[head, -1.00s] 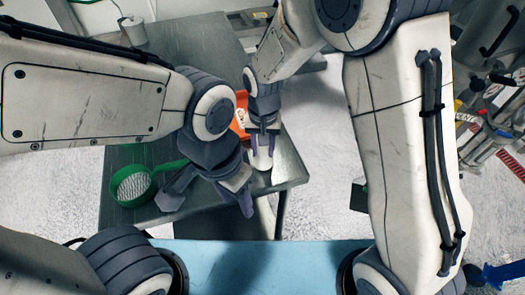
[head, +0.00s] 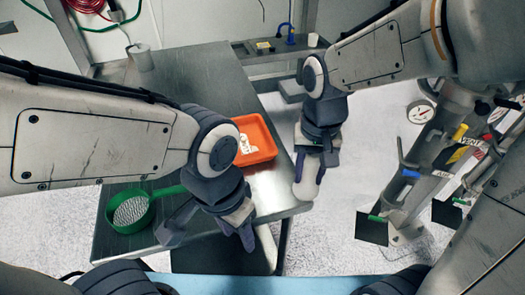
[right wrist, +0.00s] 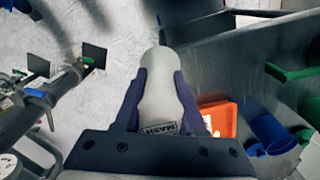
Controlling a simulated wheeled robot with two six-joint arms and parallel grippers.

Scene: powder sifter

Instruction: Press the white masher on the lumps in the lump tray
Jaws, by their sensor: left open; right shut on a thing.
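The orange lump tray (head: 262,139) lies on the grey table, with pale lumps (head: 243,145) in its left part; my left arm hides part of it. The right wrist view shows a corner of the tray (right wrist: 221,122). My right gripper (head: 311,168) is shut on the white masher (head: 307,187), to the right of the tray and beyond the table's right edge. In the right wrist view the masher (right wrist: 156,88) sits between both purple fingers, with a MASH label. My left gripper (head: 212,228) is open and empty above the table's front edge.
A green sieve (head: 130,212) with a long handle lies left of my left gripper. A white cup (head: 140,57) stands at the table's far left corner. A metal stand (head: 425,175) with coloured clips is on the right. The floor between table and stand is clear.

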